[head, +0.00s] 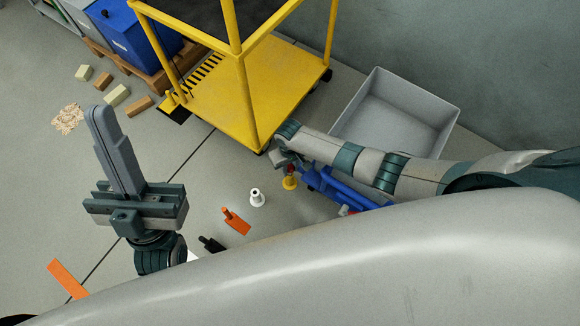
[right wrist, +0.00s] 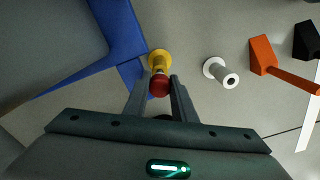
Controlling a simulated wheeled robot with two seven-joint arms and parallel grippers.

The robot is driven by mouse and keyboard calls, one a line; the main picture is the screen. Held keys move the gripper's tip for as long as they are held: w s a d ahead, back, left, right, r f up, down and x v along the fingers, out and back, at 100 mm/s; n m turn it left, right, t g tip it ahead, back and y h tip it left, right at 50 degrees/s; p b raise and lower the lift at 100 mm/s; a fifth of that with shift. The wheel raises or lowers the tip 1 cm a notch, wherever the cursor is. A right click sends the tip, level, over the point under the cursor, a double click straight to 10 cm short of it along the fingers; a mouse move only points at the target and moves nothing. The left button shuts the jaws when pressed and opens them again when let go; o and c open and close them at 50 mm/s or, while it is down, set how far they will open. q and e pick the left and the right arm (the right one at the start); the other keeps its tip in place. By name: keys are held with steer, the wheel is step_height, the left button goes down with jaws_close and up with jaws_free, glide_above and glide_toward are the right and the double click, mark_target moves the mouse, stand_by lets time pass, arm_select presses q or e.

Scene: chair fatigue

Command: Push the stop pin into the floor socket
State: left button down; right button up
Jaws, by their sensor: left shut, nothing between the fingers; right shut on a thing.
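The stop pin shows as a red knob (right wrist: 159,86) with a short pale shaft in the right wrist view; its red top is small in the head view (head: 290,169). My right gripper (right wrist: 160,79) is shut on it. The pin lines up with a yellow round flanged piece (right wrist: 159,58), seemingly the floor socket, also in the head view (head: 290,183). How deep the pin sits in it is hidden. My left gripper (head: 98,112) is shut and empty, above the floor at the left.
A white flanged cylinder (head: 257,197) and an orange-handled tool (head: 236,221) are on the floor nearby. A blue frame (head: 345,188) lies close to the right gripper. A yellow cart (head: 215,95) and a grey bin (head: 398,112) stand behind. Several blocks lie at the upper left.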

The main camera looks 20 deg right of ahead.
steer(key=shift+f, duration=0.15)
steer(key=o, duration=1.1)
step_height(320, 180, up, 17)
steer(key=p, duration=0.6)
steer(key=shift+r+p, duration=0.2)
steer(key=shift+p, duration=0.2)
